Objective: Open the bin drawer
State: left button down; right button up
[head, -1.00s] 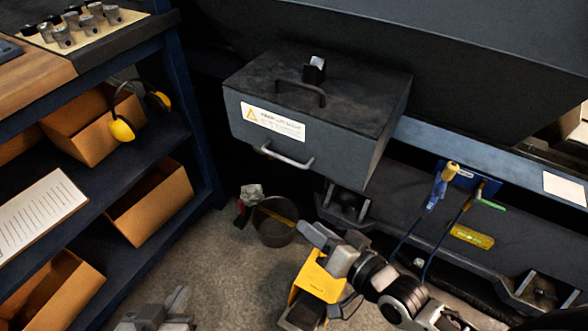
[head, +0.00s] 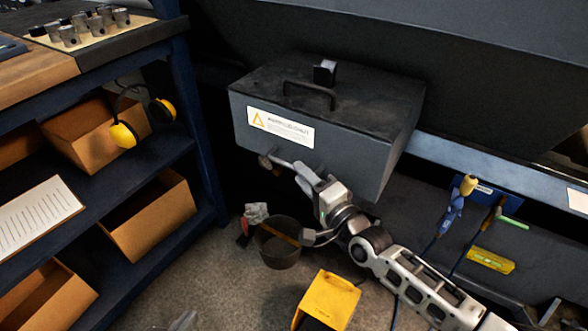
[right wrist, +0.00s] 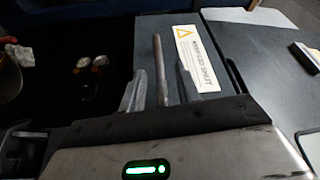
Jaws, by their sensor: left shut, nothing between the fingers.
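The bin drawer (head: 350,155) is a dark grey box with a warning label (head: 280,127) on its front and a bar handle (head: 281,163) low on that face. It looks closed. My right gripper (head: 303,176) is at the handle, partly hiding it. In the right wrist view the fingers of my right gripper (right wrist: 158,88) are apart, with the handle bar (right wrist: 159,62) between them and a visible gap on both sides. My left gripper (head: 184,322) is shut and empty at the bottom edge of the head view, mostly cut off.
A blue shelf rack (head: 205,160) with cardboard bins (head: 150,215) and yellow earmuffs (head: 123,134) stands at left. A dark bucket (head: 279,245) is on the floor below the drawer. A yellow block-like object (head: 330,296) is at bottom centre. Tools hang at right.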

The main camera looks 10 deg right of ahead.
jog(key=shift+x, duration=1.9)
pick_arm(q)
jog(key=shift+w+d+f, duration=0.1)
jog(key=shift+d+f, duration=0.15)
jog(key=shift+f, duration=0.35)
pick_arm(e)
grip_shut()
pick_arm(q)
jog(key=shift+r, duration=0.1)
